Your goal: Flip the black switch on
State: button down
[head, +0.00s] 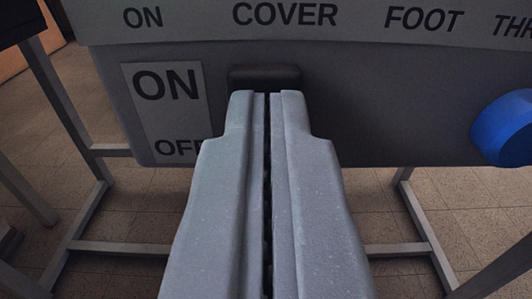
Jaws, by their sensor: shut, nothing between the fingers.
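The black switch (264,74) is on the front face of the grey panel (390,110), just right of a white label (168,95) reading ON above OFF. Only its upper part shows. My gripper (266,94) is shut and empty, its fingertips at the switch and covering the lower part of it. I cannot tell whether the fingertips touch the switch or which way it is set.
A blue knob (505,128) juts from the panel at the right. A lettered strip (300,20) reading ON, COVER and FOOT runs along the panel's top. Metal frame legs (75,235) stand below on a tiled floor.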

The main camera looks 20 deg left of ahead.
jog(key=shift+a+r, duration=0.15)
jog(key=r+p+v, duration=0.1)
jog(key=p+v, duration=0.3)
jog(key=v, duration=1)
jog(key=shift+p, duration=0.4)
dwell(0.5)
